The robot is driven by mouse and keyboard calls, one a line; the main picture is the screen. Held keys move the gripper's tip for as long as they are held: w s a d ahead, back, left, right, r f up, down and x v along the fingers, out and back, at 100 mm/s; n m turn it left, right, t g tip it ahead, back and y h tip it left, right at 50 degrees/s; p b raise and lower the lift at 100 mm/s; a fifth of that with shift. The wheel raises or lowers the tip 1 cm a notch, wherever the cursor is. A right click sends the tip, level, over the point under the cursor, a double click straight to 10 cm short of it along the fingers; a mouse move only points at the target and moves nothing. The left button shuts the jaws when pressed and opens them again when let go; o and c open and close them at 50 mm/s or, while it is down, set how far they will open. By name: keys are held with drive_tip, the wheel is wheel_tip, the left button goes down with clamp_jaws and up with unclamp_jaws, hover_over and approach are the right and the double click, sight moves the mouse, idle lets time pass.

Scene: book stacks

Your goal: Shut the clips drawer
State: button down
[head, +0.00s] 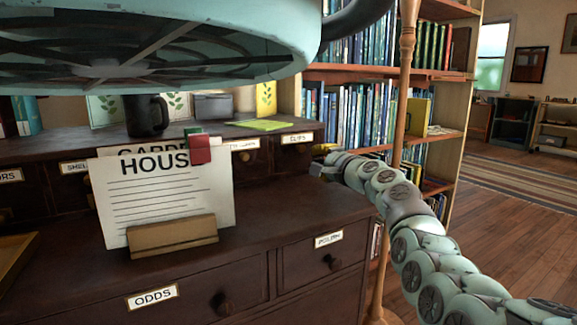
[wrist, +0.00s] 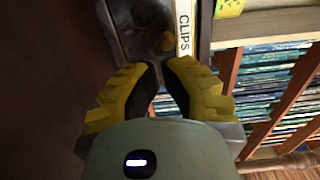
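The clips drawer (head: 297,153) is a small dark wooden drawer at the right end of the cabinet's upper row, with a white CLIPS label. In the wrist view its label (wrist: 184,28) is turned sideways, and its brass-coloured knob (wrist: 167,45) shows just beyond my fingertips. How far the drawer stands out is hard to tell. My gripper (wrist: 160,66) has yellow fingers with dark pads, a narrow gap between the tips, and nothing seen held. In the head view the arm's end (head: 325,168) is just right of and below the drawer. Contact cannot be told.
A card holder (head: 173,236) with HOUSE cards stands on the cabinet's lower ledge, left of the drawer. A dark mug (head: 147,115) and a green booklet (head: 258,125) are on top. A bookcase (head: 385,75) and wooden post (head: 404,80) stand close on the right.

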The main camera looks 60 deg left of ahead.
drive_tip(key=shift+d+f+p, duration=0.1)
drive_tip(key=shift+d+p, duration=0.2)
drive_tip(key=shift+d, duration=0.5)
drive_tip(key=shift+w+d+r+p, duration=0.15)
drive_tip(key=shift+d+r+p, duration=0.1)
drive_tip(key=shift+r+p, duration=0.2)
drive_tip(key=shift+d, duration=0.25)
drive_tip(key=shift+s+d+f+p, duration=0.15)
drive_tip(key=shift+d+p, duration=0.5)
drive_tip(key=shift+d, duration=1)
drive_tip(key=shift+s+d+f+p, duration=0.15)
drive_tip(key=shift+d+p, duration=0.5)
drive_tip(key=shift+d, duration=0.95)
